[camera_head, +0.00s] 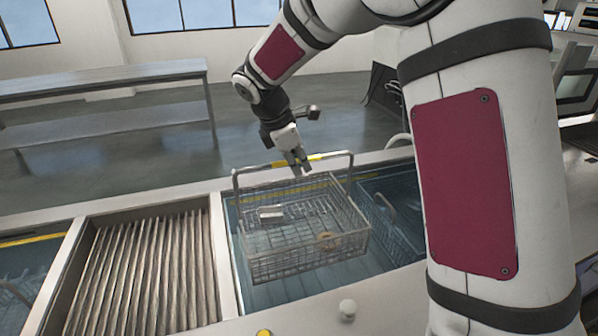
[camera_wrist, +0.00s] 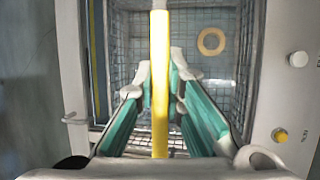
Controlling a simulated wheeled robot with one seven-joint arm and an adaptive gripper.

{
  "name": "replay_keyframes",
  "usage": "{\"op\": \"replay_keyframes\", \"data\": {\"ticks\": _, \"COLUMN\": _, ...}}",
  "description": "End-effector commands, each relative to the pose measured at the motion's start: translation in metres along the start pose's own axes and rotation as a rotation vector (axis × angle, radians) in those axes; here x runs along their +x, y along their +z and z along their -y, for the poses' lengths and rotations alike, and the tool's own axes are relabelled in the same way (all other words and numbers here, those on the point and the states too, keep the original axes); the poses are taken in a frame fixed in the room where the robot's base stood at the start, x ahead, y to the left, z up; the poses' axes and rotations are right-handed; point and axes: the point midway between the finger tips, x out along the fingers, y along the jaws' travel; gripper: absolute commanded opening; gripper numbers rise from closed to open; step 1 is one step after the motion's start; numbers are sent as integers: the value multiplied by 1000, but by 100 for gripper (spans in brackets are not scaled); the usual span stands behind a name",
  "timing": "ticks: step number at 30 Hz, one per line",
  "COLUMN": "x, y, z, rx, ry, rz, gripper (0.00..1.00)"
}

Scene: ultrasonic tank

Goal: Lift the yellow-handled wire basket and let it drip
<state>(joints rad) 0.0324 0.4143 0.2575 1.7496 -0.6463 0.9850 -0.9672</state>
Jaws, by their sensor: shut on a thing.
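The wire basket (camera_head: 308,262) hangs level over the blue tank (camera_head: 290,295), inside its outline. I cannot tell whether its bottom is clear of the liquid. Its arched handle has a yellow grip (camera_head: 316,157), which runs lengthwise through the middle of the wrist view (camera_wrist: 159,85). My gripper (camera_head: 303,168) is shut on the yellow grip, with the fingers on both sides of it (camera_wrist: 160,100). A tan ring (camera_head: 328,240) and a small pale block (camera_head: 270,213) lie in the basket. The ring also shows in the wrist view (camera_wrist: 211,41).
A ribbed drain section (camera_head: 145,275) lies left of the tank. Another wire basket (camera_head: 390,230) sits in the liquid to the right. A white knob (camera_head: 347,309) and a yellow button (camera_head: 263,333) are on the front edge. A metal bench (camera_head: 110,80) stands behind.

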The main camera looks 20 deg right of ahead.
Motion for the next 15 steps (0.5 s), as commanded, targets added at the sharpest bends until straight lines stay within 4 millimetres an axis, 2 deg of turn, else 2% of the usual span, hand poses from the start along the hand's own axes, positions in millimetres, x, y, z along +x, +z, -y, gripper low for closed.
{"op": "replay_keyframes", "data": {"ticks": 3, "x": -10, "y": 4, "z": -2, "rx": 1, "ry": 5, "rz": 0, "gripper": 0}}
{"op": "replay_keyframes", "data": {"ticks": 15, "x": -31, "y": 13, "z": -7, "rx": 0, "ry": 5, "rz": 0, "gripper": 0}}
